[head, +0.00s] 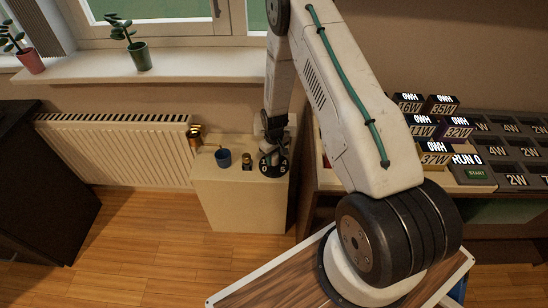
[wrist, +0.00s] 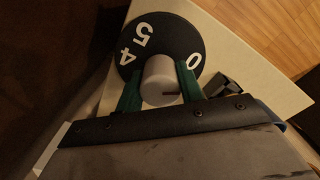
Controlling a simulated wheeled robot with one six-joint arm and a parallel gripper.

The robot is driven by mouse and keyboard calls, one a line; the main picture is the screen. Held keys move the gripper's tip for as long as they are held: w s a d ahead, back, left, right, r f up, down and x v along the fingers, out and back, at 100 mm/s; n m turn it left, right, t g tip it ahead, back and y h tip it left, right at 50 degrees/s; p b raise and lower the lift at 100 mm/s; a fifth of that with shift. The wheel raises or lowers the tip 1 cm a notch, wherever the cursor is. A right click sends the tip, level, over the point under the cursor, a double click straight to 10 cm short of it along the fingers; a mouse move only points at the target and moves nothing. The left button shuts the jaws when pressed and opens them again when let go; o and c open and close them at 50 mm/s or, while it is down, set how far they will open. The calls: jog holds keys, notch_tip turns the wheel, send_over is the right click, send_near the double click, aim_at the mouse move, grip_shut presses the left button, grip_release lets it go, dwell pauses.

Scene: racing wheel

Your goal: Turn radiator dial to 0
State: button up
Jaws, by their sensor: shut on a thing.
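The radiator dial is a black disc with white numbers (head: 273,168) on the top of a beige cabinet (head: 235,200) in the head view. In the wrist view the disc (wrist: 168,38) shows 4 and 5 at the left and 0 at the right. A grey round knob (wrist: 160,72) stands at its centre with a short dark reddish mark low on its side. My gripper (wrist: 160,82) has its green fingers shut on the knob, one on each side. In the head view my gripper (head: 272,150) reaches down onto the dial. The lower part of the disc is hidden.
A white radiator (head: 115,150) is further left. Labelled blocks (head: 435,130) sit on the right-hand shelf.

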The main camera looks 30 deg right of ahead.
aim_at(274, 155)
jog(key=shift+w+n, duration=0.15)
jog(key=shift+n, duration=0.45)
jog(key=o, duration=1)
jog(key=shift+a, duration=0.1)
jog(key=shift+r, duration=0.1)
notch_tip(274, 155, up, 8)
jog(key=shift+f, duration=0.15)
